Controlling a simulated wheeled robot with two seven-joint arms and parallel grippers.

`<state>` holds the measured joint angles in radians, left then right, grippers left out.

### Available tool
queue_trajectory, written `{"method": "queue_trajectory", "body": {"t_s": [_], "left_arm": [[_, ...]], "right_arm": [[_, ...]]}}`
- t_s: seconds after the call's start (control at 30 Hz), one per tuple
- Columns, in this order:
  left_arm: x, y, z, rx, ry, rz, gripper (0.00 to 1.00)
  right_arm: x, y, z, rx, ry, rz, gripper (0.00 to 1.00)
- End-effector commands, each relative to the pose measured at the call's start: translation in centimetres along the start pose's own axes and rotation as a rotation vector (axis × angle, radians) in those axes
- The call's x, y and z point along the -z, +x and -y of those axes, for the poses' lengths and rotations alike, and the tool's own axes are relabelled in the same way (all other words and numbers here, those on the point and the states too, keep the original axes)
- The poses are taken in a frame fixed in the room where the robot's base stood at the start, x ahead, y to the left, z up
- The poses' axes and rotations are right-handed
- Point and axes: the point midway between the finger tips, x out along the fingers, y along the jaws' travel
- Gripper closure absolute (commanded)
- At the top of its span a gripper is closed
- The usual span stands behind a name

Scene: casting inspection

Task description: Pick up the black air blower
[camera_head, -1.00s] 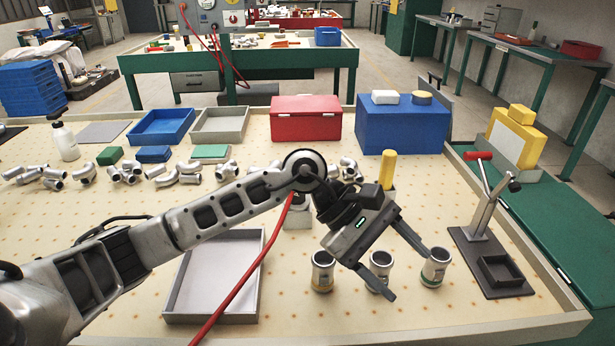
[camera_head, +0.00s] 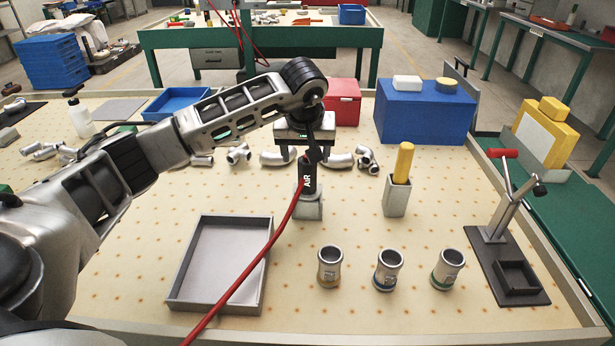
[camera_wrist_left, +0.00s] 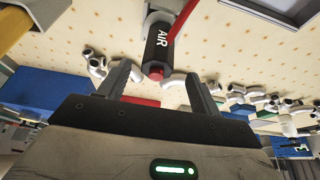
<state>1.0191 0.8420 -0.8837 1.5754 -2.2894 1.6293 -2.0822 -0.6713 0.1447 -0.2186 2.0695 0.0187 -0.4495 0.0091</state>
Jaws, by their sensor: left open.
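The black air blower (camera_head: 307,183) with white "AIR" lettering stands upright in a grey holder (camera_head: 308,208) mid-table, a red hose running from it toward the front. In the left wrist view the blower (camera_wrist_left: 158,52) shows its black body and a red end, between and beyond the fingers. My left gripper (camera_head: 310,158) is just behind and above the blower, pointing down. Its two fingers are apart with nothing held, and they also show in the left wrist view (camera_wrist_left: 160,85). Whether they touch the blower is unclear. My right gripper is not in view.
A grey tray (camera_head: 176,275) lies left of the holder. Three metal cylinders, one of them the middle cup (camera_head: 387,270), stand at front right. A yellow-handled tool (camera_head: 403,163) stands in another holder (camera_head: 396,198). A blue box (camera_head: 425,115) and silver pipe fittings (camera_head: 278,157) are behind.

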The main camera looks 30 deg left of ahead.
Motion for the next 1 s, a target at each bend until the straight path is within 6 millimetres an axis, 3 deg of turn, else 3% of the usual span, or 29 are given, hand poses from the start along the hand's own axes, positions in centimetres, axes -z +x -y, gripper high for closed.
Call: {"method": "queue_trajectory", "body": {"t_s": [0.23,0.5,0.8,1.0], "left_arm": [[0.0,1.8,-0.1,0.000,-0.001,0.003,0.36],[0.2,5.6,-0.3,-0.001,-0.002,0.002,0.36],[0.2,6.1,-0.3,-0.002,0.000,0.000,0.36],[0.3,6.0,-0.3,-0.002,0.000,0.000,0.91]], "right_arm": [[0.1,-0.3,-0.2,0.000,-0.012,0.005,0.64],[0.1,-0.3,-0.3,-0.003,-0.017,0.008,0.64],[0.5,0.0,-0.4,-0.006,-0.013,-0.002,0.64],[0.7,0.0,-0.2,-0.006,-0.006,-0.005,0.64]]}}
